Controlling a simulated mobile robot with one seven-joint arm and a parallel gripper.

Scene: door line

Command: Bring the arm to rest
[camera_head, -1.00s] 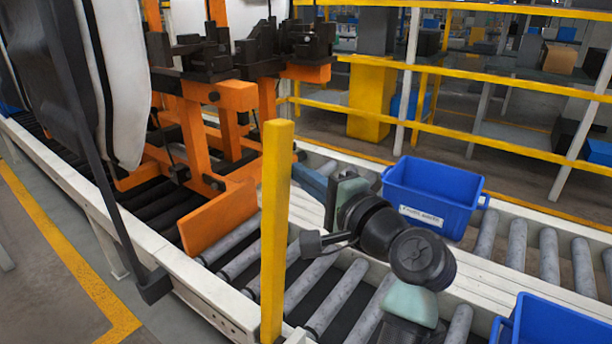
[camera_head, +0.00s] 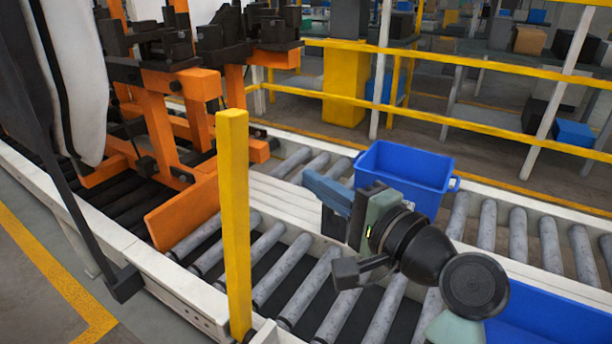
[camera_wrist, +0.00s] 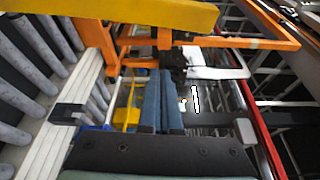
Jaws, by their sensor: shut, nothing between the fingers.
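My gripper (camera_head: 312,182) is at the end of my arm in the head view, with blue-grey fingers pointing up and left above the conveyor rollers. In the wrist view, the two long blue-grey fingers (camera_wrist: 161,100) lie side by side, shut, with nothing seen between them. My arm is folded at the lower right of the head view, with its black joint (camera_head: 474,286) close to the camera. It overlaps the blue bins in the picture. I cannot tell how far the gripper is from the rollers.
A yellow post (camera_head: 234,225) stands in front of the roller conveyor (camera_head: 268,275). An orange fixture (camera_head: 160,120) and a hanging white panel (camera_head: 75,80) are at left. A blue bin (camera_head: 403,180) sits behind my arm; another (camera_head: 560,318) is at lower right. Yellow rails (camera_head: 470,125) run behind.

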